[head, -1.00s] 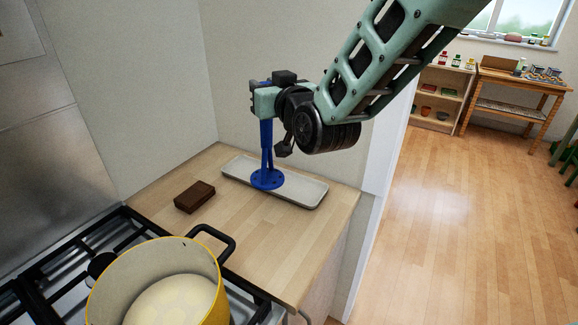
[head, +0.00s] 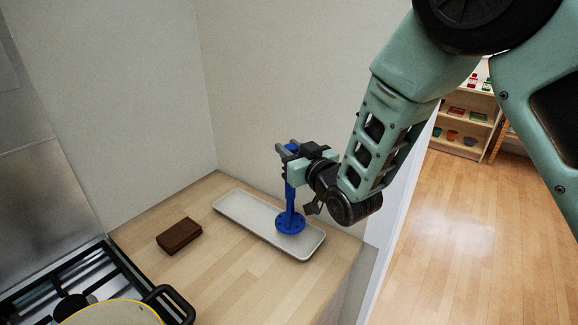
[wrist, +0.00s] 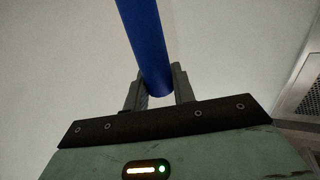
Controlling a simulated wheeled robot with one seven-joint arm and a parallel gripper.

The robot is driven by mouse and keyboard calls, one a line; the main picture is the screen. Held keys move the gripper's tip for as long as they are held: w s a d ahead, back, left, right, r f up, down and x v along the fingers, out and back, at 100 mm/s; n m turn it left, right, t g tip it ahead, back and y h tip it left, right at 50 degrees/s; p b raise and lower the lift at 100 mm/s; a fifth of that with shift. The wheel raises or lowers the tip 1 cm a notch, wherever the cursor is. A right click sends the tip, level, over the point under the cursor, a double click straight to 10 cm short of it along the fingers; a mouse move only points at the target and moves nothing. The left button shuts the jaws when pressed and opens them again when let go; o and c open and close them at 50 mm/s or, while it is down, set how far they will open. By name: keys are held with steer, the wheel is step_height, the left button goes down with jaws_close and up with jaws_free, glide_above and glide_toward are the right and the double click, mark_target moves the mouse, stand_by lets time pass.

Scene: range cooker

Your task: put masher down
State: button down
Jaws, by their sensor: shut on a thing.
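The blue masher (head: 290,222) is upright, with its round perforated head low over the pale rectangular tray (head: 240,208) on the wooden counter. I cannot tell whether the head touches the tray. My gripper (head: 291,152) is shut on the upper part of the masher's handle. In the wrist view the blue handle (wrist: 146,45) stands between the two fingers of my gripper (wrist: 158,88); the masher's head is out of that view.
A dark brown block (head: 179,236) lies on the counter (head: 215,275) left of the tray. A yellow pot (head: 112,313) stands on the hob (head: 75,285) at lower left. Walls rise behind the counter. Open wooden floor lies to the right.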

step_height(320, 180, down, 4)
steer(key=shift+f+p, duration=0.15)
steer(key=shift+p, duration=0.5)
steer(key=shift+f, duration=0.2)
steer(key=c, duration=1.2)
jaws_free()
steer(key=shift+o, duration=0.2)
steer(key=shift+r, duration=0.1)
steer(key=shift+r, duration=0.2)
steer(key=b+v, duration=0.4)
steer(key=v, duration=0.8)
steer(key=shift+b, duration=0.4)
